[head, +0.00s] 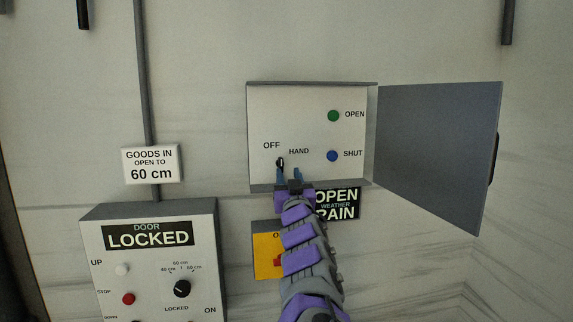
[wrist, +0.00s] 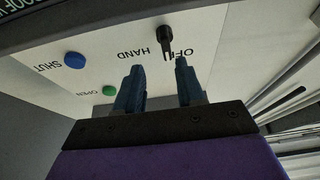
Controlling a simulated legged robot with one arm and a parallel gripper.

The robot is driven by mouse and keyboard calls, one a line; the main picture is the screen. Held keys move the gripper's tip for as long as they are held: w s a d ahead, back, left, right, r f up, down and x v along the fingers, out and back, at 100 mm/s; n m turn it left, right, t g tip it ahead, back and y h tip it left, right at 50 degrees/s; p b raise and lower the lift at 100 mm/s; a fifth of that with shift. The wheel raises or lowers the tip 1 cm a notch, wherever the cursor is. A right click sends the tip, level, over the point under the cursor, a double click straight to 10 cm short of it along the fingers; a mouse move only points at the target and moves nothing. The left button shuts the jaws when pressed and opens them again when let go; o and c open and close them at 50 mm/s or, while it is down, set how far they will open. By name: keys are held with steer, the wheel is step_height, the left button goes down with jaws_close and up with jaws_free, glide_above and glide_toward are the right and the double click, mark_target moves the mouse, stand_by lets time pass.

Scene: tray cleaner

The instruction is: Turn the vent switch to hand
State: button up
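The vent switch, a small black knob (head: 280,162), sits on a white panel (head: 265,110) below the labels OFF and HAND. In the head view it is nearer OFF; I cannot tell for sure which way it points. The wrist view shows the knob (wrist: 166,36) and the labels upside down. My gripper (head: 289,173) has its two blue fingers apart and empty, just below the switch. In the wrist view the gripper (wrist: 159,64) has the knob ahead of the gap, closer to the right finger. I see no clear contact.
The panel also has a green OPEN button (head: 333,116) and a blue SHUT button (head: 332,156). Its grey door (head: 438,150) stands swung open to the right. A door control box (head: 210,240) is at lower left. A yellow plate (head: 262,262) is partly behind my arm.

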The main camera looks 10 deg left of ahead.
mark_target(281, 165)
steer(key=p+x, duration=0.1)
steer(key=x, duration=0.3)
steer(key=shift+w+p, duration=0.35)
steer(key=shift+w, duration=0.05)
steer(key=shift+w+a+r, duration=0.1)
steer(key=shift+a+r, duration=0.15)
steer(key=shift+a, duration=0.1)
steer(key=shift+w+a+f, duration=0.1)
steer(key=shift+w+a, duration=0.15)
steer(key=shift+a, duration=0.6)
steer(key=shift+d, duration=0.7)
steer(key=shift+c, duration=0.8)
steer(key=shift+a, duration=0.25)
jaws_close()
